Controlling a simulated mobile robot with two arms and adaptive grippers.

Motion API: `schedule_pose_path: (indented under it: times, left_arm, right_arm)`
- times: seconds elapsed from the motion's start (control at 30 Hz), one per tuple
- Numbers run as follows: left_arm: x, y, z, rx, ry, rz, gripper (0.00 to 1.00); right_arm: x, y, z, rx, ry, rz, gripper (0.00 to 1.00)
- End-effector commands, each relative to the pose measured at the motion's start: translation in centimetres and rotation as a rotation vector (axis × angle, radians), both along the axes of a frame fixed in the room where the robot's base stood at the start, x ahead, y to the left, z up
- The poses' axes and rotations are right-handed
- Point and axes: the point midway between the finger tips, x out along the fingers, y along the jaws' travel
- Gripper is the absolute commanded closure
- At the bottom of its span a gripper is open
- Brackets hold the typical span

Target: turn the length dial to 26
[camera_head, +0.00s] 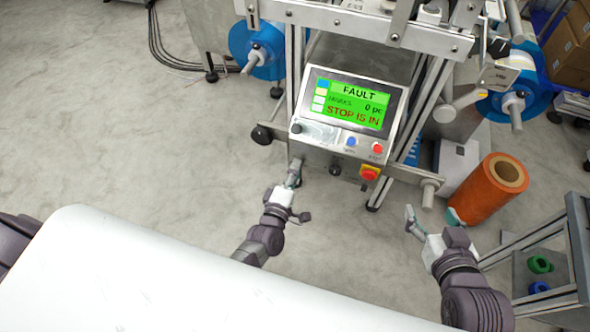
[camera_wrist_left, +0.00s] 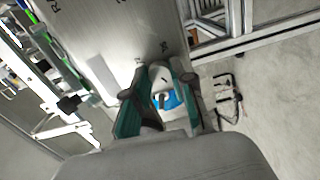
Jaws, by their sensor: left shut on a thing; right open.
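My left gripper (camera_head: 294,172) is at the lower left corner of the control box, below the screen. In the left wrist view its two green-lined fingers (camera_wrist_left: 160,92) are closed around a pale rounded piece with a dark mark, which looks like the length dial (camera_wrist_left: 163,78). The fingers hide most of the dial, and its setting cannot be read. The screen (camera_head: 347,103) is green and reads FAULT and STOP IS IN. My right gripper (camera_head: 431,214) is open and empty, in the air to the right of the box.
A black knob (camera_head: 297,128), a blue button (camera_head: 351,141), a red button (camera_head: 377,148) and a red-yellow stop button (camera_head: 369,173) are on the box. An orange roll (camera_head: 485,190) stands at right. A white surface (camera_head: 150,285) fills the foreground.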

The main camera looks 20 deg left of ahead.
Motion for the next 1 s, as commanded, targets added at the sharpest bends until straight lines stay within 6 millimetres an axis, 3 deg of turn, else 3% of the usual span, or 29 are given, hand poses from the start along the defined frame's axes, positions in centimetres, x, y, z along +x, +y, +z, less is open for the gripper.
schedule_pose_path:
  times: [0.37,0.4,0.53,0.83,1.0]
  left_arm:
    - [-0.1,0.0,-0.1,-0.006,0.003,0.0,1.0]
    - [-0.1,0.0,-0.1,-0.006,0.003,0.0,0.71]
    - [-0.1,0.0,-0.1,-0.005,0.003,0.0,0.5]
    - [-0.1,0.0,0.0,-0.004,0.001,0.0,0.5]
    - [-1.9,0.1,-0.1,-0.004,0.003,0.0,0.5]
  right_arm:
    - [0.1,0.0,0.1,0.002,-0.005,-0.002,0.27]
    - [0.1,0.0,0.1,0.002,-0.004,-0.003,0.27]
    - [0.1,-0.1,0.1,0.0,-0.003,-0.003,0.27]
    - [0.1,-0.3,0.2,-0.002,-0.004,-0.005,0.27]
    - [0.1,-0.2,0.1,-0.002,-0.002,-0.004,0.27]
